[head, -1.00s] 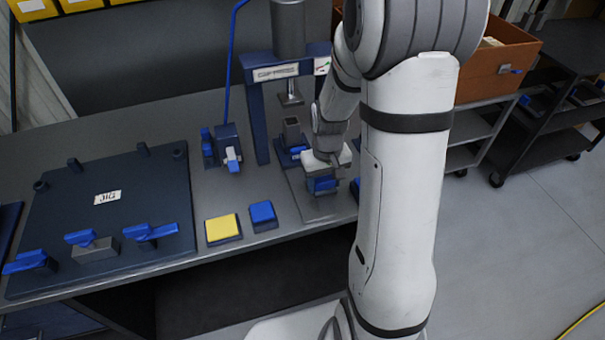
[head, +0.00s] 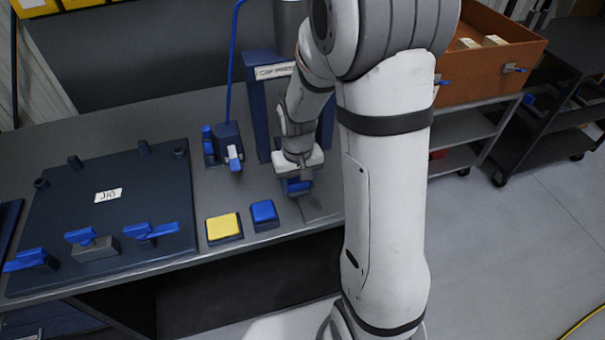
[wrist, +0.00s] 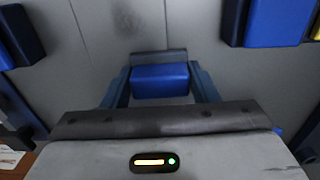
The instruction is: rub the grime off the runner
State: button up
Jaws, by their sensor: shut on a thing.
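My gripper (head: 298,187) is low over the bench in front of the blue press, its jaws shut on a blue block (wrist: 160,80). In the wrist view the block sits between both fingers; whether its underside touches the surface cannot be told. The runner appears to be the flat grey metal strip (wrist: 115,50) under the gripper, its edges showing as thin lines. It also shows in the head view (head: 320,206), partly behind my arm. A dark smudge of grime (wrist: 125,18) lies on the strip at the top of the wrist view, apart from the block.
A blue block (head: 263,212) and a yellow block (head: 223,226) lie left of the gripper. The press (head: 256,110) stands behind it. A jig plate (head: 115,205) with blue clamps fills the bench's left. An orange bin (head: 490,65) is at the back right.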

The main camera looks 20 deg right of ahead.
jog(key=shift+a+r+p, duration=0.25)
jog(key=shift+r+p, duration=0.05)
jog(key=shift+p, duration=0.05)
notch_tip(320, 180, up, 8)
jog(key=p, duration=0.5)
jog(key=shift+d+f, duration=0.1)
jog(key=shift+f, duration=0.05)
jog(key=shift+f, duration=0.1)
